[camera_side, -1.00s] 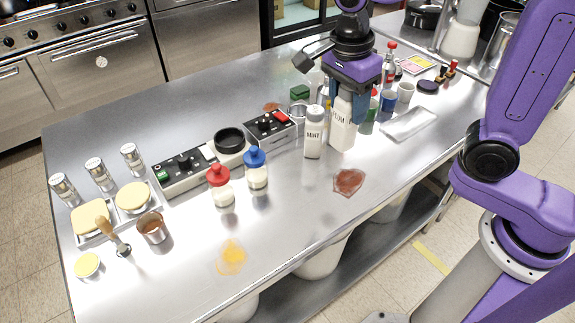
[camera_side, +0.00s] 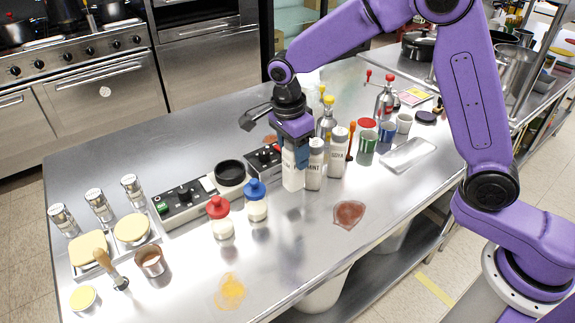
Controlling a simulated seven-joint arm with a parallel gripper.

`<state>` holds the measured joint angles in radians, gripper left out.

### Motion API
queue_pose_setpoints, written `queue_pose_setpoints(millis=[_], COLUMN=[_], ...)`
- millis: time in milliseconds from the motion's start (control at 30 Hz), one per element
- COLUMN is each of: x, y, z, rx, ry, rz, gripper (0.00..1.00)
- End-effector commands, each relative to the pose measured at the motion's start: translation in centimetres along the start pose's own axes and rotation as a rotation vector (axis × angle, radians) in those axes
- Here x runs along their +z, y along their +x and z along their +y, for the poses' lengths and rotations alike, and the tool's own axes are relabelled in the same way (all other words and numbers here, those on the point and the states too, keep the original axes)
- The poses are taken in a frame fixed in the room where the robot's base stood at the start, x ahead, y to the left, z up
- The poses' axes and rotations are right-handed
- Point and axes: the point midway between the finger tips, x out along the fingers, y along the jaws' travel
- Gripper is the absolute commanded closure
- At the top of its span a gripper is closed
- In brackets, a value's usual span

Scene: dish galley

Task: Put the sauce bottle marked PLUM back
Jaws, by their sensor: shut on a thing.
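My gripper (camera_side: 296,158) points down and is shut on the upper part of a white bottle, the plum bottle (camera_side: 291,182). Its label is mostly covered by my fingers; in the earlier frame it reads as PLUM. The bottle is upright, its base level with its neighbour's; I cannot tell whether it touches the table. Just right of it stands the white bottle marked MINT (camera_side: 314,172). Right of that is a third white bottle (camera_side: 337,160), whose label seems to read SOYA. The three form a close row.
A control box (camera_side: 263,160) and a black-topped scale (camera_side: 230,174) lie to the left. Metal siphons with yellow tops (camera_side: 326,124) stand behind the row. A brown-red spill (camera_side: 349,214) lies in front on the steel table (camera_side: 300,245), with clear room around it.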

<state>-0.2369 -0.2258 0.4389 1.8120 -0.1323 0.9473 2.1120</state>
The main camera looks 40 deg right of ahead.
Motion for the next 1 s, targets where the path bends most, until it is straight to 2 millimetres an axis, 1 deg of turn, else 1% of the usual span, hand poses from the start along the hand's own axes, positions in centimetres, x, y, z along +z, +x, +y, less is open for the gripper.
queue_pose_setpoints(millis=[100,367,500,600,967,1000], x=[0.4,0.9,1.0,1.1,1.2,1.2], y=[0.9,2.0,4.1,4.9,5.2,5.2], z=[-0.8,-1.6,-1.5,-1.5,-1.5,-1.5], rx=[-0.001,0.000,0.003,0.000,-0.001,0.000], ry=[0.000,0.000,-0.001,0.000,0.000,0.000], rz=[0.000,0.000,0.001,0.000,0.000,0.000], gripper=[0.95,0.95,0.95,0.95,0.95,0.44])
